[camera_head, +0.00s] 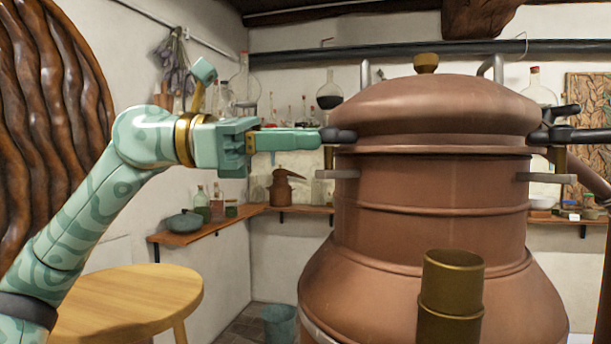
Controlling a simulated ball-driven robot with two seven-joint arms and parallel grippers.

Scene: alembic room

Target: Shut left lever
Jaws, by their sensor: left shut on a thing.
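The large copper alembic (430,185) stands right of centre, with its domed lid on top. The left lever (339,135) is a dark handle at the left side of the lid's rim, above a grey bracket. My left gripper (318,138) reaches in from the left at lever height, roughly level. Its fingers are shut on the left lever's outer end, which they partly hide. A matching dark right lever (565,134) sticks out on the right side of the alembic. My right gripper does not show.
A round wooden table (130,300) stands at lower left, below my left arm. A brass cylinder (451,290) rises in front of the alembic. Wall shelves (215,232) hold bottles and a pot. A bucket (280,322) sits on the floor.

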